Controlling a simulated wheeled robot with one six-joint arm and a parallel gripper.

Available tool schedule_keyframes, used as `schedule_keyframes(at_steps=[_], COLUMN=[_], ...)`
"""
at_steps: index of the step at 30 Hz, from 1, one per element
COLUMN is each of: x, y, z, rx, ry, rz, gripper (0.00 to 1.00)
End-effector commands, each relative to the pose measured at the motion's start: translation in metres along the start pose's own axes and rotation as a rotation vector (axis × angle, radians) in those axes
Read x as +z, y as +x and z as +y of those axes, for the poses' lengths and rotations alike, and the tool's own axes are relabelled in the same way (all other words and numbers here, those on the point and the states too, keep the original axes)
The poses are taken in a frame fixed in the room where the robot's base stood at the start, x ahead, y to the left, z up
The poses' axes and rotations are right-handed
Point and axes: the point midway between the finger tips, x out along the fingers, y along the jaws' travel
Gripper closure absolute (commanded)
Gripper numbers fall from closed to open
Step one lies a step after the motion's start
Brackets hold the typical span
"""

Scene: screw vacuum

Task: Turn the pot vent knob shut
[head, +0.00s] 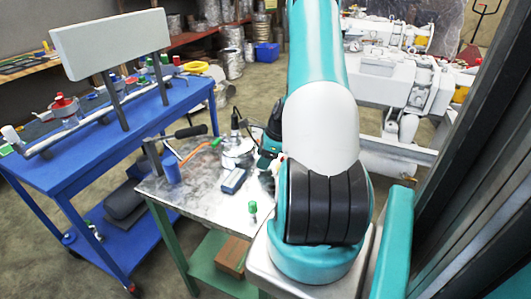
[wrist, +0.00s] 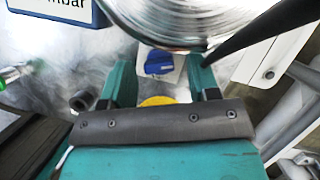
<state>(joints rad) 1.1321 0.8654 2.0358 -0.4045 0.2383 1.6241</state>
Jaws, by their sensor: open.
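In the wrist view, my gripper (wrist: 160,70) is open, with one teal finger on each side. A small blue knob (wrist: 158,62) on a pale base shows between the fingertips; it looks like the vent knob. I see no finger touching it, and its depth relative to the fingers is unclear. The shiny round metal pot (wrist: 170,15) is just above it in the wrist view. In the head view the pot (head: 238,154) stands on the metal table, left of my arm. My arm hides most of my gripper and the knob there.
A gauge box (head: 233,181) and a green-topped valve (head: 252,211) are on the metal table (head: 200,200). A blue cup (head: 171,170) stands near its left side. In the wrist view a dark rod (wrist: 262,28) slants close by the right finger. A blue bench (head: 110,150) stands left.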

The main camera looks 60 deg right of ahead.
Motion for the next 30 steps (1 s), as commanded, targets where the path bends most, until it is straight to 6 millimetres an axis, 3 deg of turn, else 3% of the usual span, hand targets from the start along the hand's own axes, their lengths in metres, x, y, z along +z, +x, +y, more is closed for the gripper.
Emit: schedule_keyframes(at_steps=[5,21,30], x=[0.0,0.0,0.0], y=[-0.018,-0.145,-0.173], z=[-0.001,-0.001,0.0], rx=[-0.004,-0.005,-0.001], ry=[0.0,0.0,0.0], rz=[0.0,0.001,0.0], gripper=[0.45,0.45,0.45])
